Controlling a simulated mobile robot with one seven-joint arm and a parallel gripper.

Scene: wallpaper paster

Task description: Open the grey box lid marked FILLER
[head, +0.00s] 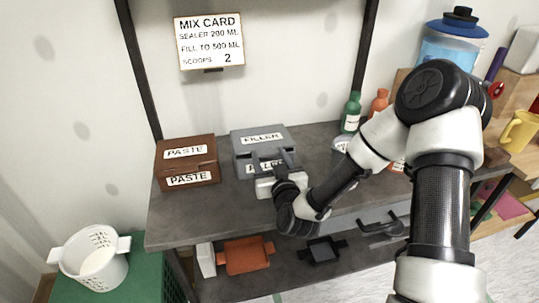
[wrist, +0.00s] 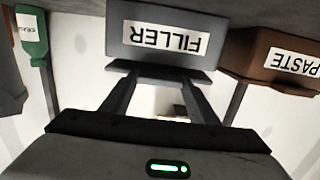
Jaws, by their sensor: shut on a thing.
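The grey box marked FILLER (head: 243,151) stands on the dark shelf, with labels on its lid and its front. Its lid (head: 262,132) looks closed. My gripper (head: 274,165) is at the front of the box and partly covers the front label. In the wrist view, upside down, the FILLER label sits on the grey box (wrist: 120,45). Both fingers of my gripper (wrist: 160,82) reach to a grey projecting lip (wrist: 160,70) at the lid's front edge and are shut on it. The exact contact is hard to see.
A brown PASTE box (head: 187,160) stands just left of the grey box. A green bottle (head: 351,112) and an orange bottle (head: 379,101) stand to the right, near my arm. The shelf's front left (head: 195,222) is clear. The MIX CARD (head: 209,40) hangs above.

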